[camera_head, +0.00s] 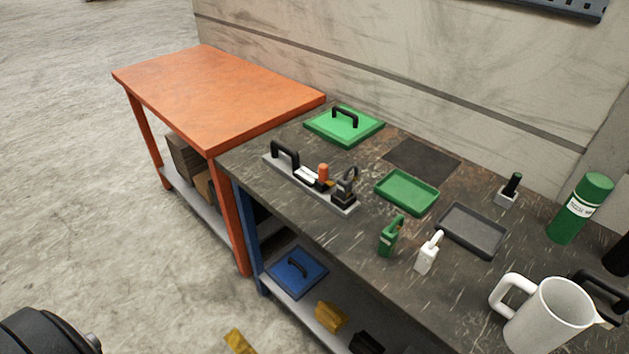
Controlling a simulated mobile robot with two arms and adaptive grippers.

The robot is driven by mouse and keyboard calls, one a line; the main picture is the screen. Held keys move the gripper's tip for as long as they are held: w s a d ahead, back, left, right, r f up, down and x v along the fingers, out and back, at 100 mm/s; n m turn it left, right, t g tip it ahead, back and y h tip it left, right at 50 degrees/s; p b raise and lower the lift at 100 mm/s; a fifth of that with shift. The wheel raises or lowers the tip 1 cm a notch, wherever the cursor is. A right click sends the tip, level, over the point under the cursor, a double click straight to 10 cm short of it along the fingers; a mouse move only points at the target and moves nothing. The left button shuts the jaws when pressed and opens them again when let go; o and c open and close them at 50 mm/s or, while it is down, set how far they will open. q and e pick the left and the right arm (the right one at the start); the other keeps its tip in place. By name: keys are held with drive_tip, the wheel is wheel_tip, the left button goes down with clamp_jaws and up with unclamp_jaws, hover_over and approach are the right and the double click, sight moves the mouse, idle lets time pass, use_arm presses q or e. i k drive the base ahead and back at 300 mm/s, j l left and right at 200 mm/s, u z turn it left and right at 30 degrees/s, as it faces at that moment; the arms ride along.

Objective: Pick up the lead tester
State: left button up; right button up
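No label shows which object is the lead tester. A grey tray fixture (342,207) holds a black handle, an orange-topped piece and a dark clamp-like piece. Neither of my grippers is in view, and nothing is touching these objects.
Green tray (407,208), grey tray (494,251), dark mat (422,159) and green handled lid (365,138) lie on the worktop. A white pitcher (545,318) and green bottle (566,222) stand at right. The orange table (220,86) is bare.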

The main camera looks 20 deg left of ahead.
sight(304, 177)
drive_tip(key=i+j+z, duration=0.2)
drive_tip(key=j, duration=0.7)
drive_tip(key=i+j+z, duration=0.25)
drive_tip(key=j, duration=0.7)
drive_tip(key=j+z, duration=0.2)
drive_tip(key=j, duration=0.75)
drive_tip(key=k, duration=0.05)
